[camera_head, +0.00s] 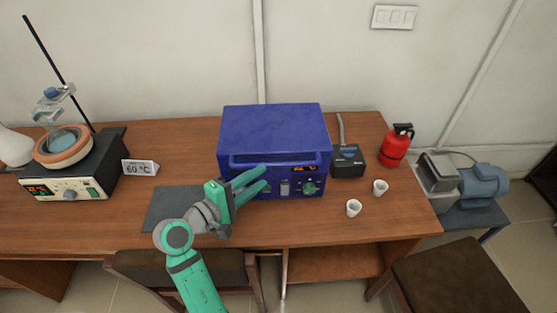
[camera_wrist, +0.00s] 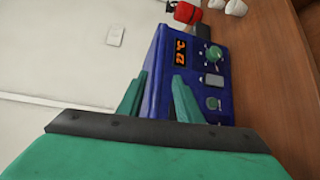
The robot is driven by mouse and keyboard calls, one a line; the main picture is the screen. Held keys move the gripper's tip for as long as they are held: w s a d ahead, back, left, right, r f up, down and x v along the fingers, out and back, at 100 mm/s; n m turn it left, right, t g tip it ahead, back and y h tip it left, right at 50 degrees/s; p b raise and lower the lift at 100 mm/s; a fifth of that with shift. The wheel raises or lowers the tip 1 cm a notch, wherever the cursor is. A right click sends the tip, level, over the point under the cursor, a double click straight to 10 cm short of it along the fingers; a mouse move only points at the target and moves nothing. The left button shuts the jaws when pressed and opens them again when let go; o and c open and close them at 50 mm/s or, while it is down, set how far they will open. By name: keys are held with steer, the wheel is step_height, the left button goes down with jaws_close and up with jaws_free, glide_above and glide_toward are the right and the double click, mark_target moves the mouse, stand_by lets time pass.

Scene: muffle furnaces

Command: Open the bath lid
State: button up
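A blue box-shaped unit (camera_head: 275,130) stands on the wooden table, with a long bar handle (camera_head: 295,161) across its upper front. Its front panel has a red display, knobs and a switch. The unit also fills the middle of the wrist view (camera_wrist: 215,35), turned sideways. Its lid or door appears shut. My gripper (camera_head: 265,177) is in front of the panel's left half, just below the handle. Its two green fingers (camera_wrist: 157,84) are spread apart with nothing visibly held. I cannot tell whether they touch the unit. The arm hides part of the panel's lower left.
A heating bath (camera_head: 68,185) with a bowl and stand sits left, beside a 60 °C sign (camera_head: 140,168). A dark mat (camera_head: 172,204) lies under my arm. Right are a black device (camera_head: 348,162), a red extinguisher (camera_head: 395,147) and two white cups (camera_head: 354,207). Stools stand in front.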

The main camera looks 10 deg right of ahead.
mark_target(276, 167)
steer(key=x, duration=0.9)
steer(key=shift+w+d, duration=0.15)
steer(key=shift+w, duration=0.05)
steer(key=shift+c, duration=0.6)
jaws_close()
